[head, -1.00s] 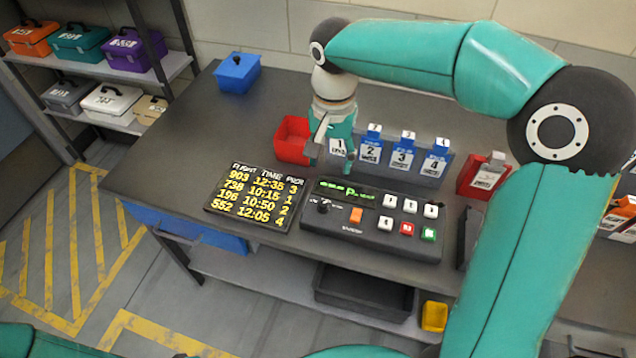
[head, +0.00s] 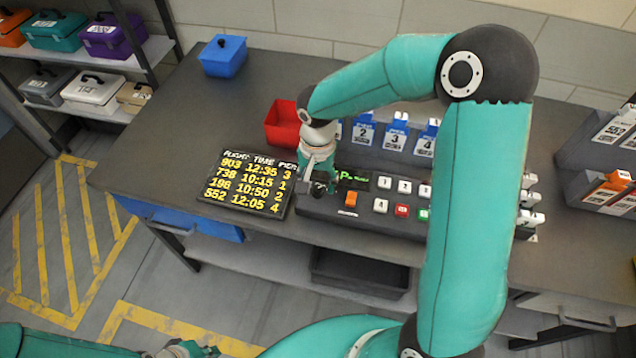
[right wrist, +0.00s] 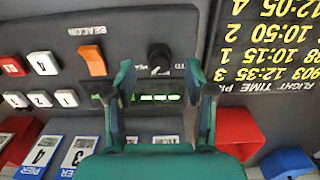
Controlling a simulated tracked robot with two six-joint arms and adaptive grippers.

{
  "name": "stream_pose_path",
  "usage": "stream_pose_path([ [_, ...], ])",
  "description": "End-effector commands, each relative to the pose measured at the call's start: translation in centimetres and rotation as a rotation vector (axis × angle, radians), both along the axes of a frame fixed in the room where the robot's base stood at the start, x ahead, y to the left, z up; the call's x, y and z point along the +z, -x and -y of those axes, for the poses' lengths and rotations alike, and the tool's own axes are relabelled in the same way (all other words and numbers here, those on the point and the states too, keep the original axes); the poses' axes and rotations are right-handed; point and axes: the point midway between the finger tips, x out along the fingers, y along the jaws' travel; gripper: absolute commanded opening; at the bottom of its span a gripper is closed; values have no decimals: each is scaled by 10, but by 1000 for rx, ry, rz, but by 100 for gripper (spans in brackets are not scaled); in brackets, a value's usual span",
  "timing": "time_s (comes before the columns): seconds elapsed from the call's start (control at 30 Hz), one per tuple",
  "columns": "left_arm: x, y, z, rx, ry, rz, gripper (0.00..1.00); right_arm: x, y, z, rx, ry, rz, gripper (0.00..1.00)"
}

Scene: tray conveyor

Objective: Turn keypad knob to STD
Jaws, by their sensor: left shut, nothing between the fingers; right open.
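The dark keypad (head: 385,221) lies on the table, with white, red, green and orange buttons. Its black round knob (right wrist: 158,54) shows in the right wrist view, beside the orange switch (right wrist: 93,59); the lettering near it is too small to read. My right gripper (head: 318,188) points down over the keypad's left end and hides the knob in the head view. In the right wrist view its open fingers (right wrist: 164,88) are spread on either side of the knob's line, apart from it. My left gripper (head: 190,350) is shut and empty at the bottom edge.
A flight board (head: 246,183) lies left of the keypad. A red bin (head: 283,123) and numbered blue-and-white pier cards (head: 396,134) stand behind. A blue box (head: 222,56) sits at the back left. The table's left part is clear.

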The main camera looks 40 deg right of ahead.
Motion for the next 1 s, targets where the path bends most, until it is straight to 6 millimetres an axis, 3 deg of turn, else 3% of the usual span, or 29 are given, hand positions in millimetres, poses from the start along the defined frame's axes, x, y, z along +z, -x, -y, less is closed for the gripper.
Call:
stream_pose_path([
  [0.2,2,0,0,0,0,0,0,-20,0,0,0,0,0,54],
  [0.53,2,0,0,0,0,0,0,-22,0,0,-1,-1,1,54],
  [0.87,2,0,0,0,0,0,0,-22,0,0,-1,0,1,0],
  [1.0,2,0,0,0,0,0,0,-22,-1,1,2,1,2,0],
])
